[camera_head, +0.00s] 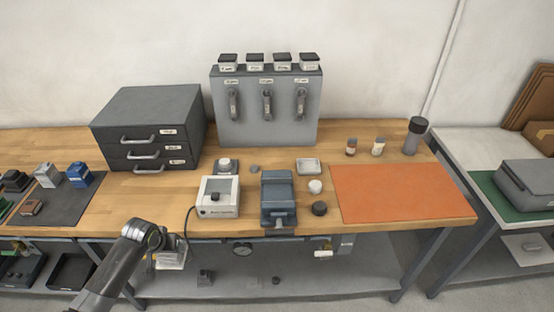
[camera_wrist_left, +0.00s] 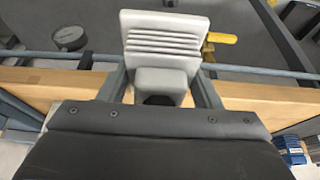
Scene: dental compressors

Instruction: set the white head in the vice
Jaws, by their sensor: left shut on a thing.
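The white head (camera_wrist_left: 164,45), a pale finned block, shows in the left wrist view between the fingers of my left gripper (camera_wrist_left: 163,90). The gripper is shut on its lower block. In the head view my left gripper (camera_head: 166,250) is at the lower left, in front of the bench's front edge, and the white head (camera_head: 172,259) shows small at its tip. The blue-grey vice (camera_head: 278,187) stands at the bench's front edge, to the right of the gripper and apart from it. Nothing is clearly visible in its jaws. My right gripper is not in view.
A white box device (camera_head: 219,196) with a cable stands left of the vice. A white cup (camera_head: 315,187) and a black round piece (camera_head: 319,208) lie close on its right. An orange mat (camera_head: 403,193) is bare. Grey drawers (camera_head: 150,128) stand behind.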

